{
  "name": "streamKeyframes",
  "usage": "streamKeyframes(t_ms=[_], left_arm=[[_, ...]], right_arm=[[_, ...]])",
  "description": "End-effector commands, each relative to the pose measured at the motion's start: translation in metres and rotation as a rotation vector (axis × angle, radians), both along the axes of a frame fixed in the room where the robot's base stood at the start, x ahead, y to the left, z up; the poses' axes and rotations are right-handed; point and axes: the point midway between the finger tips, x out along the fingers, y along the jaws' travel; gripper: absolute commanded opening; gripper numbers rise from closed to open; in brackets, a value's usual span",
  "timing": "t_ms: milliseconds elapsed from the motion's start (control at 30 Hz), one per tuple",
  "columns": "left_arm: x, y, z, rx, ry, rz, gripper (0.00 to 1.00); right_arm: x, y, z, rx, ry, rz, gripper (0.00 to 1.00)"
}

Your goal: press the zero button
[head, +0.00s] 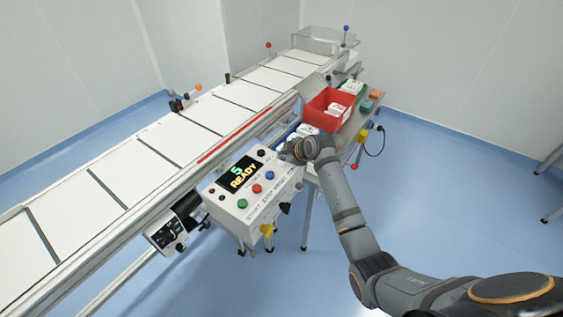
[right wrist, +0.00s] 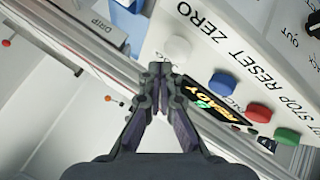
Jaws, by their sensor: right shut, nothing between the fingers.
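The control box (head: 228,208) is a white panel with a display reading "5 READY" and a row of coloured buttons. In the right wrist view the white button (right wrist: 177,48) sits beside the printed word ZERO, at the end of the row. My right gripper (right wrist: 160,70) is shut and empty, its fingertips just short of the white button in that picture; I cannot tell whether they touch. In the head view my right gripper (head: 288,156) is over the panel's far right end and hides the white button. My left gripper is out of view.
The blue (right wrist: 222,84), red (right wrist: 258,113) and green (right wrist: 287,137) buttons follow along the same row. A conveyor (head: 150,150) runs behind the box. A red bin (head: 318,116) with white packs stands beyond my right gripper. The blue floor at right is mostly clear.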

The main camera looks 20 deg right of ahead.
Motion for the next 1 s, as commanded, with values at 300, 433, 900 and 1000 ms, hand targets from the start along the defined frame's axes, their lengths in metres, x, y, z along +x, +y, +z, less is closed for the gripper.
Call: streamKeyframes(t_ms=[300, 433, 900, 1000], left_arm=[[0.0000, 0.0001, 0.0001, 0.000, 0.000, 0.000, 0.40], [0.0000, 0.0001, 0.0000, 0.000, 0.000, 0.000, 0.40], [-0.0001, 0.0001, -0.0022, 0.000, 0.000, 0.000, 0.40], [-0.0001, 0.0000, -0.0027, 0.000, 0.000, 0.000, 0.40]], right_arm=[[-0.0003, 0.0001, -0.0054, 0.000, 0.001, 0.001, 0.00], [-0.0002, 0.0001, -0.0055, 0.000, 0.001, 0.001, 0.00], [-0.0002, 0.0002, -0.0106, 0.000, 0.000, 0.000, 0.00], [-0.0002, 0.0002, -0.0117, 0.000, 0.000, 0.000, 0.00]])
